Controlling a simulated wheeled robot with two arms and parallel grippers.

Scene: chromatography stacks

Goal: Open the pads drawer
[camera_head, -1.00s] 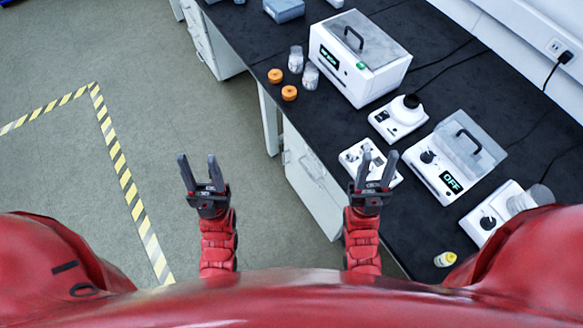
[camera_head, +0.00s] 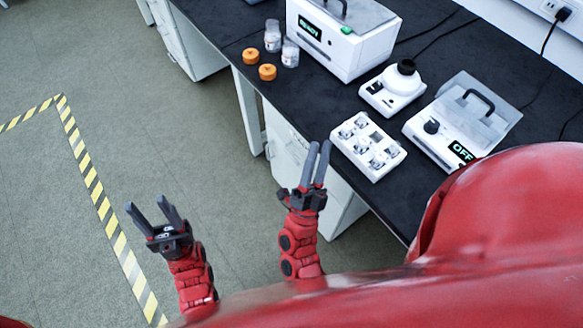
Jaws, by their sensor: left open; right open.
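A white drawer cabinet (camera_head: 283,143) stands under the black bench, its front facing the open floor and partly hidden by my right gripper. A second white drawer cabinet (camera_head: 185,42) stands further back on the left. No label shows which drawer holds pads, and the drawer fronts I can see look closed. My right gripper (camera_head: 319,146) is open and empty. It overlaps the near cabinet's front in the picture, and I cannot tell whether it touches. My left gripper (camera_head: 146,203) is open and empty over the floor, left of the near cabinet.
The black bench (camera_head: 225,22) carries a white tray of small parts (camera_head: 368,146), a white device marked READY (camera_head: 355,48), a device marked OFF (camera_head: 440,130), orange caps (camera_head: 267,72) and clear jars (camera_head: 290,53). Yellow-black floor tape (camera_head: 92,187) runs on the left; the floor is clear.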

